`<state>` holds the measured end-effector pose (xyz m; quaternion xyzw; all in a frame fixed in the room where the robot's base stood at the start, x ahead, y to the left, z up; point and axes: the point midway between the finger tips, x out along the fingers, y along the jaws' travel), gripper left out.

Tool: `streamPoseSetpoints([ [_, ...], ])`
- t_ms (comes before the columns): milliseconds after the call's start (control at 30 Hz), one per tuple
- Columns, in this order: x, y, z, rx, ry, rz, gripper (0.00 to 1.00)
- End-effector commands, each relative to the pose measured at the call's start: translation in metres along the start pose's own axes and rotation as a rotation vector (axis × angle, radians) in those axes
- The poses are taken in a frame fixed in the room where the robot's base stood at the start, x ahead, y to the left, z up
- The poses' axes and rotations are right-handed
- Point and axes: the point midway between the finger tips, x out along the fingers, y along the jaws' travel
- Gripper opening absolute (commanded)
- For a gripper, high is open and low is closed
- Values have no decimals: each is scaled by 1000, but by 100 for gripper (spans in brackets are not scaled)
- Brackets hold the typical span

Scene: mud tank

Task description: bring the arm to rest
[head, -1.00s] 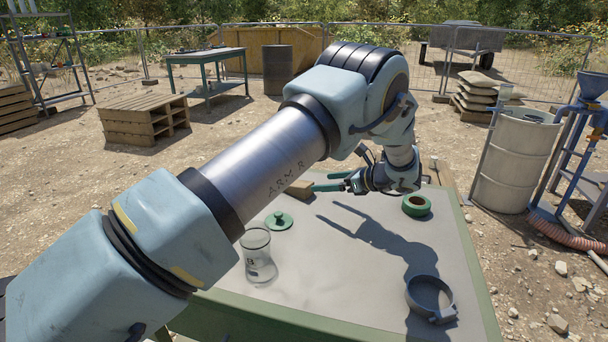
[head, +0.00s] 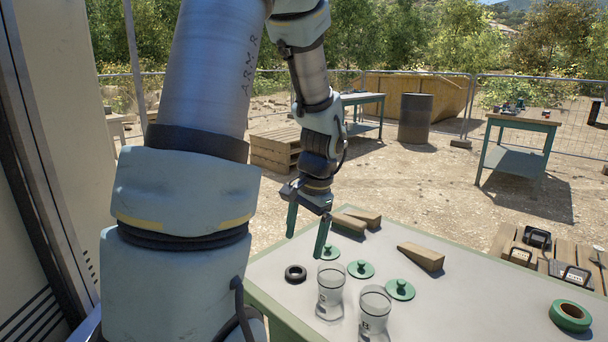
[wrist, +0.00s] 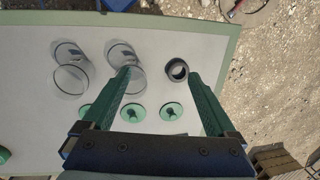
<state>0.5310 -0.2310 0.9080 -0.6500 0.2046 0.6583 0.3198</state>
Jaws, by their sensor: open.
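My arm stands upright at the left of the head view, bent over at the top. My gripper (head: 305,247) hangs fingers down, open and empty, above the table's far left edge. In the wrist view my gripper (wrist: 159,75) has its two green fingers spread, with nothing between them. Beyond the tips lie a black ring (wrist: 176,70) and two glass beakers (wrist: 70,78).
The grey table (head: 480,310) holds clear beakers (head: 330,287), green lids (head: 400,290), wooden wedges (head: 421,257) and a green tape roll (head: 571,316). A pallet with black-framed items (head: 536,238) stands at right. A pale wall (head: 60,90) is close on the left.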

Motion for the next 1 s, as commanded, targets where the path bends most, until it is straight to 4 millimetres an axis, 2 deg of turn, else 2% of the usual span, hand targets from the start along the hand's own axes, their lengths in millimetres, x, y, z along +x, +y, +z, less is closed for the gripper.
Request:
streamPoseSetpoints([
  [33,-10,-5,26,-139,33,31,92],
  [100,-15,-6,52,-315,75,67,92],
  [200,-20,-6,79,-508,119,100,92],
  [300,-22,-5,94,-624,146,116,92],
  [400,-22,-4,100,-671,155,122,92],
  [1000,-22,-4,100,-671,155,122,92],
])
